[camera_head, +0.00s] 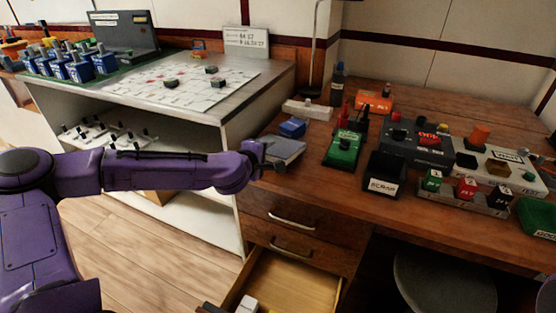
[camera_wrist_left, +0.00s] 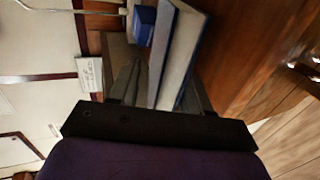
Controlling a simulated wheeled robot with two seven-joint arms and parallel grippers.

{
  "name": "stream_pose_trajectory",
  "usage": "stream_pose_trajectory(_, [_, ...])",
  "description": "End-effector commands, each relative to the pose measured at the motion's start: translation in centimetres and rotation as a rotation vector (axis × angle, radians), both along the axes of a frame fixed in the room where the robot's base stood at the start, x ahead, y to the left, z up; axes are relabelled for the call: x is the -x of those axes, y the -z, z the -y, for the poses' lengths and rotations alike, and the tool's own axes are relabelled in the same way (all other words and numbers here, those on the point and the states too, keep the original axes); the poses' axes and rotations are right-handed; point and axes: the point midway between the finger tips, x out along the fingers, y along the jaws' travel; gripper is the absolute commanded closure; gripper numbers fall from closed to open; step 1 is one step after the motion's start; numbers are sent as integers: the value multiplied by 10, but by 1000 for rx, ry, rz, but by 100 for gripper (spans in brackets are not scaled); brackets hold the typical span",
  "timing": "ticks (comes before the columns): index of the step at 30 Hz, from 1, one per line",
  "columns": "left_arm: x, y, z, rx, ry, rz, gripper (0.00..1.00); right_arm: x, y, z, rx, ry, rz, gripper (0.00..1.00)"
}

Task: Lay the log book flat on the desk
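The log book (camera_head: 284,148), with a grey-blue cover, is at the left front edge of the wooden desk (camera_head: 330,192). My left gripper (camera_head: 264,163) is at its near left edge. In the left wrist view the pale page edges and blue covers of the log book (camera_wrist_left: 178,55) lie between the two spread fingers of my left gripper (camera_wrist_left: 163,85). I cannot tell whether both fingers press on it, nor whether the book rests fully on the desk. My right gripper is not in view.
A blue box (camera_head: 292,127) stands just behind the book. A green device (camera_head: 343,148) and a black labelled block (camera_head: 385,175) stand to its right. An open drawer (camera_head: 290,282) juts out below. A white shelf unit (camera_head: 228,150) stands left of the desk.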

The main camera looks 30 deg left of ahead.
Motion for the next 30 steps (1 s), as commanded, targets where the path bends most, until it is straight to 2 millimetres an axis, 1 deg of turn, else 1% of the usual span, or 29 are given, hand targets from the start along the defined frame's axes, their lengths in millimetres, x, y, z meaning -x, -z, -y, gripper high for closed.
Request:
stream_pose_trajectory(1, [7, -11, 0, 4, 0, 2, 53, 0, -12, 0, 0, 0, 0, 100])
stream_pose_trajectory(12, [56, -30, 3, 5, -1, 1, 53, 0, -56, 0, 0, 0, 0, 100])
stream_pose_trajectory(15, [64, -31, 4, 3, 1, 2, 53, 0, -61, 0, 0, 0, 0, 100])
stream_pose_trajectory(25, [67, -28, 4, 1, 1, 3, 53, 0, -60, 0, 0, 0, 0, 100])
stream_pose_trajectory(26, [67, -31, 4, 2, 0, 3, 53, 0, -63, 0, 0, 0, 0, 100])
stream_pose_trajectory(27, [69, -39, 4, 3, 1, 3, 53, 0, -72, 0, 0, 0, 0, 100])
stream_pose_trajectory(29, [72, -54, 4, 3, 1, 3, 53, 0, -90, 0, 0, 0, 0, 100])
stream_pose_trajectory(30, [75, -64, 4, 3, 1, 3, 53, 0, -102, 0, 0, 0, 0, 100])
